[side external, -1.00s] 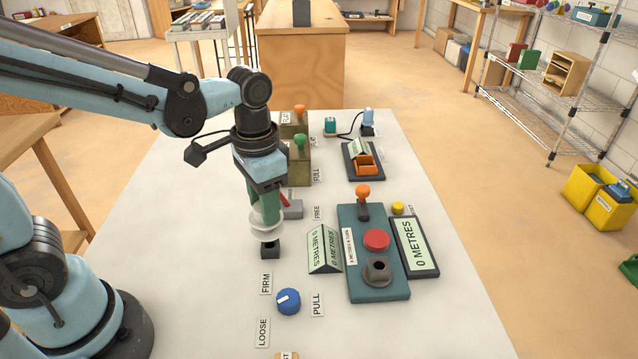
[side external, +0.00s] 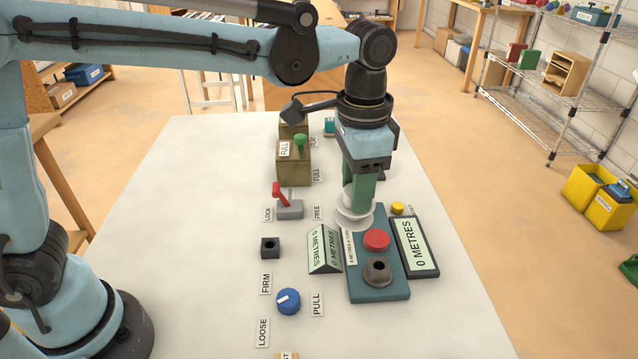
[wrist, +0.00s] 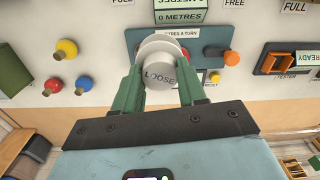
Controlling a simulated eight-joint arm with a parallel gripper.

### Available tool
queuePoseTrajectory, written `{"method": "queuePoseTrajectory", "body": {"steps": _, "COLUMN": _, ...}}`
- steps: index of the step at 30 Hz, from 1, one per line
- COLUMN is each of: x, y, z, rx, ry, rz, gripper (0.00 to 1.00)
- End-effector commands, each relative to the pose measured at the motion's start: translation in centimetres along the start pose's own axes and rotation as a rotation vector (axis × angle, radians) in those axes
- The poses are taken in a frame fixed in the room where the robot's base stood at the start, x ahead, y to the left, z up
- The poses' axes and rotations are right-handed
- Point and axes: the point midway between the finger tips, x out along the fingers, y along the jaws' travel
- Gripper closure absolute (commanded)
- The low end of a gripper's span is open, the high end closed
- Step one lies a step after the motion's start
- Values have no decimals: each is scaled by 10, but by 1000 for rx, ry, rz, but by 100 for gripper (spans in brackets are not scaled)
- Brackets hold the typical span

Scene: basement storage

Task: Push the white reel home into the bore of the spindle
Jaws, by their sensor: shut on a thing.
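The white reel (side external: 355,212) is held upright between the green fingers of my gripper (side external: 361,190). In the side view it hangs over the far part of the teal machine, behind the red button (side external: 376,240). The dark grey spindle (side external: 378,268) stands at the machine's near end, its bore facing up and empty. The reel is apart from it. In the wrist view the reel (wrist: 160,72) sits between both fingertips, with "LOOSE" on its end. I cannot make out the spindle there.
The teal machine (side external: 362,289) lies between a tented display (side external: 324,250) and a "0 METRES" panel (side external: 420,247). A black block with a hole (side external: 270,248), a blue knob (side external: 288,301) and a red-levered switch (side external: 289,209) stand to the left. The table's near right is clear.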

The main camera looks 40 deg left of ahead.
Motion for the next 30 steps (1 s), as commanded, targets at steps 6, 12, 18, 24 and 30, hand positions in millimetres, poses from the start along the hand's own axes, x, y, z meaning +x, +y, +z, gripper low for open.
{"method": "queuePoseTrajectory", "body": {"steps": 6, "x": -15, "y": 34, "z": -32, "rx": 118, "ry": 0, "rz": 0, "gripper": 96}}
{"method": "queuePoseTrajectory", "body": {"steps": 12, "x": -18, "y": 40, "z": -38, "rx": 139, "ry": 0, "rz": 0, "gripper": 96}}
{"method": "queuePoseTrajectory", "body": {"steps": 18, "x": -17, "y": 40, "z": -37, "rx": 137, "ry": 0, "rz": 0, "gripper": 96}}
{"method": "queuePoseTrajectory", "body": {"steps": 24, "x": -12, "y": 40, "z": -37, "rx": 136, "ry": 0, "rz": 0, "gripper": 96}}
{"method": "queuePoseTrajectory", "body": {"steps": 30, "x": 4, "y": 40, "z": -37, "rx": 136, "ry": 0, "rz": 0, "gripper": 96}}
